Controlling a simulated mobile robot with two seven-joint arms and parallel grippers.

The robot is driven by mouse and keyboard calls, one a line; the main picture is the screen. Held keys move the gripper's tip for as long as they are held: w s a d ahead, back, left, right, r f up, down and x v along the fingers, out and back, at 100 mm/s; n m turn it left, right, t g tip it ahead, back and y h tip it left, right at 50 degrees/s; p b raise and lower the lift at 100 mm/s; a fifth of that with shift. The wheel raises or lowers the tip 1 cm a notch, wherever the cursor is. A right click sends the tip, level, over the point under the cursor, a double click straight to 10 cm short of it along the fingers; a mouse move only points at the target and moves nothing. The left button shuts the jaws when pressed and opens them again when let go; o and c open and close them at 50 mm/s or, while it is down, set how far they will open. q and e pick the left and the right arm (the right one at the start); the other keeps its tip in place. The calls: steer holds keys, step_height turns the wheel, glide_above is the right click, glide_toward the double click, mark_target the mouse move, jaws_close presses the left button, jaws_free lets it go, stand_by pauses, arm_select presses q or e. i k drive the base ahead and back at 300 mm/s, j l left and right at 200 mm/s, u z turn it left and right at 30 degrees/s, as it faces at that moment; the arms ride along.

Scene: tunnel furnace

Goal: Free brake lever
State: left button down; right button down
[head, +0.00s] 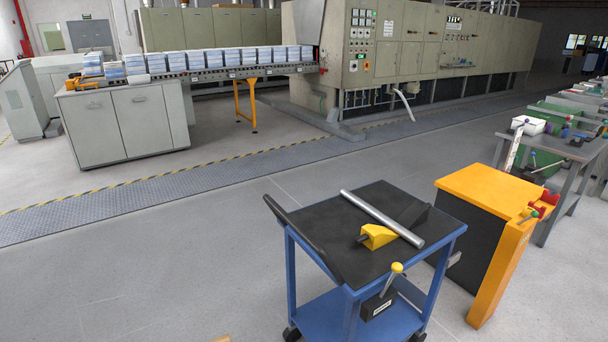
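A blue cart (318,237) with a black top stands in the foreground. A lever with a yellow knob (396,268) rises from a small black labelled box (378,305) at the cart's front side; its label is too small to read. It looks like the brake lever. It is tilted, with the knob up and to the right. A silver bar (382,217) lies diagonally across the cart top. A yellow block (377,236) lies beside the bar, with a dark part partly hidden by the bar. Neither of my grippers shows in the head view.
An orange-topped cabinet (490,184) with coloured levers (532,213) stands close right of the cart. A grey workbench (560,150) is further right. Behind are the furnace (400,50) and a loaded conveyor (230,72). The floor left of the cart is clear.

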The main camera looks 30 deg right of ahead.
mark_target(396, 267)
steer(key=z, duration=1.4)
